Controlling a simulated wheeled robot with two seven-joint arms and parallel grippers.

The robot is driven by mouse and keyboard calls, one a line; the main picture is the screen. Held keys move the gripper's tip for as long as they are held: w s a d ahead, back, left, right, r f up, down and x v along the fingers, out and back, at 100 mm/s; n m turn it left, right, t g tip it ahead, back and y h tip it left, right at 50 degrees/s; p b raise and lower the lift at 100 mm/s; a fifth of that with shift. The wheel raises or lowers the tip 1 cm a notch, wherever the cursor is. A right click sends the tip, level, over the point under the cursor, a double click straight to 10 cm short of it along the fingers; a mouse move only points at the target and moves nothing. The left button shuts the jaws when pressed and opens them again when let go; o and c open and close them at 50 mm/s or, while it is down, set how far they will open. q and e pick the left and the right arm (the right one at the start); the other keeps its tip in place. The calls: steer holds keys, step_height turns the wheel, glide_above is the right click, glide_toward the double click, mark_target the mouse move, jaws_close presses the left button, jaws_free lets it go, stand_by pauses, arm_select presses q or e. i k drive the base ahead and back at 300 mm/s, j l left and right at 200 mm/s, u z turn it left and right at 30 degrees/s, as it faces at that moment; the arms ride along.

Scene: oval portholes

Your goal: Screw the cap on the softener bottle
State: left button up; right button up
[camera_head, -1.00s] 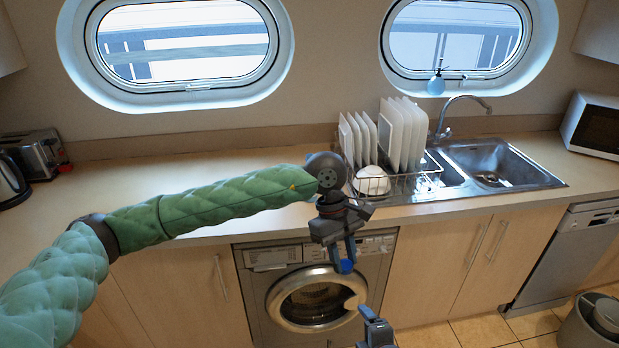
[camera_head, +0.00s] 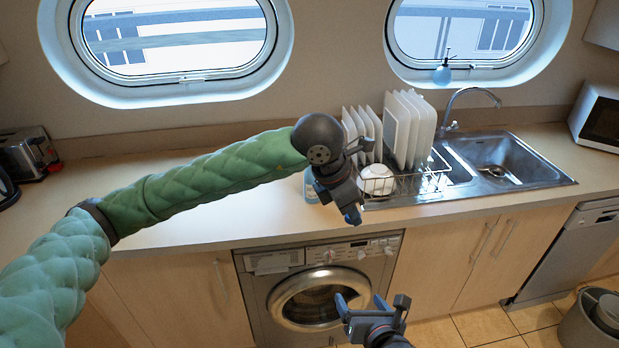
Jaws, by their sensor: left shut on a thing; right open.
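My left gripper (camera_head: 352,213) is above the counter's front edge, in front of the dish rack. It is shut on a small blue thing, probably the cap (camera_head: 352,216), mostly hidden by the fingers. A pale blue-and-white object, possibly the softener bottle (camera_head: 311,188), stands on the counter just left of my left gripper. My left wrist hides much of it, so I cannot see its top. The cap and this object look apart. My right gripper (camera_head: 371,300) is open and empty, low in front of the washing machine.
The dish rack (camera_head: 408,186) with white plates and a bowl (camera_head: 377,179) stands close behind and right of my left gripper. The sink (camera_head: 515,160) is further right. A toaster (camera_head: 27,155) stands far left. The counter (camera_head: 240,215) is clear between toaster and bottle-like object.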

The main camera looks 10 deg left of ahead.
mark_target(311, 196)
steer(key=i+j, duration=0.2)
steer(key=i, duration=0.15)
steer(key=i+j, duration=0.25)
steer(key=i, duration=0.15)
steer(key=i+j, duration=0.2)
steer(key=i, duration=0.15)
